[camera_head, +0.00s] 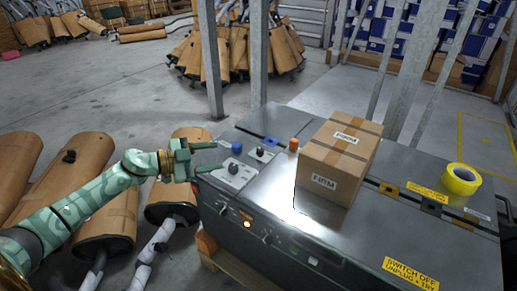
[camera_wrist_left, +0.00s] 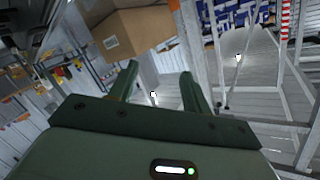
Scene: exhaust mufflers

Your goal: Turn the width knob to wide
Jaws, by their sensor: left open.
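The machine (camera_head: 290,220) is a grey metal bench with knobs on its top and front. On its top left, a black knob (camera_head: 233,168) sits on a light plate, and another black knob (camera_head: 260,151) sits behind it. Two dark knobs, one at the left (camera_head: 223,210) and one at the right (camera_head: 267,239), are on the front face. No readable label shows which is the width knob. My left gripper (camera_head: 213,157) is open and empty at the machine's left edge, just left of the nearer top knob. Its parted fingers also show in the left wrist view (camera_wrist_left: 160,73). My right gripper is not in view.
A taped cardboard box (camera_head: 339,160) stands on the machine, and also shows in the wrist view (camera_wrist_left: 130,33). A yellow tape roll (camera_head: 461,179) lies at the right. Blue (camera_head: 237,148) and orange (camera_head: 294,144) buttons flank the rear knob. Wrapped mufflers (camera_head: 105,215) lie left, beneath my arm.

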